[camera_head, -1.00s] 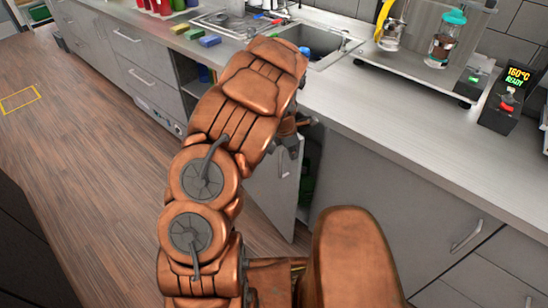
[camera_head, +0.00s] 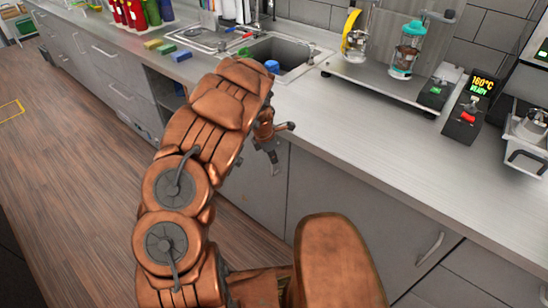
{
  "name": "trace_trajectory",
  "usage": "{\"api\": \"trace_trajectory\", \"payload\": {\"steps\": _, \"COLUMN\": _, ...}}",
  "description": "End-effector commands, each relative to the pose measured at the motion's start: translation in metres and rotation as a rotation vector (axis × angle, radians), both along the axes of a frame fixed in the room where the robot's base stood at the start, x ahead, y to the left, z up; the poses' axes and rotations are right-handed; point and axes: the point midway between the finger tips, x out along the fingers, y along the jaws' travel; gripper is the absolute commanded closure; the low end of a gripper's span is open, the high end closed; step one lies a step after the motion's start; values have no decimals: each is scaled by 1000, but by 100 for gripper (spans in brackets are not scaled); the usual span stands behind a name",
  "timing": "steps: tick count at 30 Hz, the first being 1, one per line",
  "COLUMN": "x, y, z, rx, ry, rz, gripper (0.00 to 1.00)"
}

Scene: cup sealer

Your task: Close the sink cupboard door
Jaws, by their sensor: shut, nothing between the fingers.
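The sink cupboard door (camera_head: 261,190) is the grey panel below the sink (camera_head: 275,52). It looks flush with the cupboard front, with only a thin dark seam at its right edge and no inside showing there. Its handle (camera_head: 274,164) is near the top right of the door. My copper arm hides the door's left part. My gripper (camera_head: 286,127) is shut and empty, just below the counter edge, in front of the top of the door and above the handle. I cannot tell whether it touches the door.
The steel counter (camera_head: 370,150) runs above the cupboards. A closed cupboard front with a handle (camera_head: 430,249) is to the right. An open shelf space (camera_head: 163,90) is left of my arm. Coloured sponges (camera_head: 166,48) lie by the sink. The wooden floor (camera_head: 70,170) is clear at left.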

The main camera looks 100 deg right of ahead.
Motion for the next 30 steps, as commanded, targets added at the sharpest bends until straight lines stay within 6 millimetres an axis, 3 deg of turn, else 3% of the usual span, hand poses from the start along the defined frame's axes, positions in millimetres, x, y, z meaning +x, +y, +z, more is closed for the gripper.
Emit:
{"api": "trace_trajectory", "payload": {"steps": 11, "x": 2, "y": 2, "z": -1, "rx": -1, "ry": -1, "rz": 0, "gripper": 100}}
{"api": "trace_trajectory", "payload": {"steps": 23, "x": 27, "y": 25, "z": -3, "rx": -1, "ry": 0, "rz": 15, "gripper": 100}}
{"api": "trace_trajectory", "payload": {"steps": 30, "x": 32, "y": 30, "z": 27, "rx": -6, "ry": -1, "rz": 14, "gripper": 100}}
